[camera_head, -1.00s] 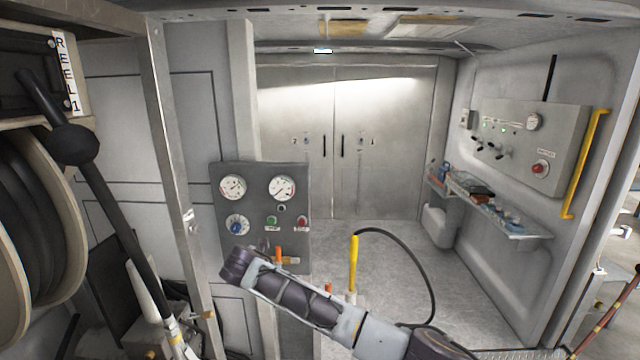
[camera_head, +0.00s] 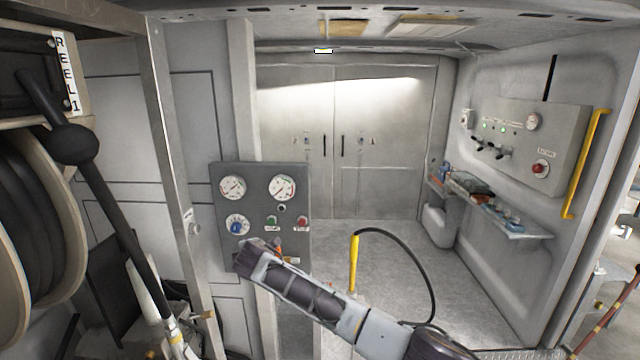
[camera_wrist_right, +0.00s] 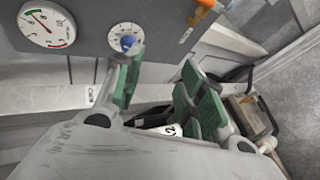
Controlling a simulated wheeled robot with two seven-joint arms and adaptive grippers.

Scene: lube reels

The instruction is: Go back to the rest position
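My right gripper (camera_head: 246,256) is in front of the lower part of the grey gauge panel (camera_head: 258,176), its arm coming in from the lower right. In the right wrist view its green-padded fingers (camera_wrist_right: 160,66) are spread apart with nothing between them. The blue knob (camera_head: 237,225) is just above the gripper in the head view. In the right wrist view the blue knob (camera_wrist_right: 127,42) shows beyond the left finger, and I cannot tell whether they touch. My left gripper is not in view.
A shelf (camera_head: 515,232) and a control box (camera_head: 530,150) are on the right wall.

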